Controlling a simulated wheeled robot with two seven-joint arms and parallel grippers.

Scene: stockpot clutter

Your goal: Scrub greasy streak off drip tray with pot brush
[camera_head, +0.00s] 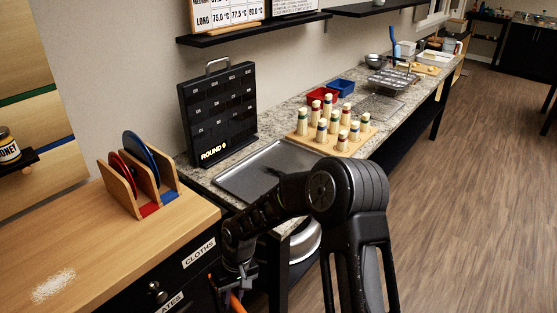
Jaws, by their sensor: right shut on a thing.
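The drip tray (262,168) is a flat grey metal tray on the granite counter, in the middle of the head view. My right arm covers part of its near right side. A dark smudge shows near its middle; I cannot tell if it is the greasy streak or a shadow. My right gripper (232,291) is low at the bottom edge of the picture, in front of the drawers and below the tray, apart from it. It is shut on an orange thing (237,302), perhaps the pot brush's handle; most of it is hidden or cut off. My left gripper is out of view.
A black board (219,110) stands behind the tray. A wooden block with several pegs (333,138) stands to its right, with red (322,95) and blue (341,87) bins behind. A wooden rack (124,187) holds discs on the left worktop, near a white powdery patch (52,287).

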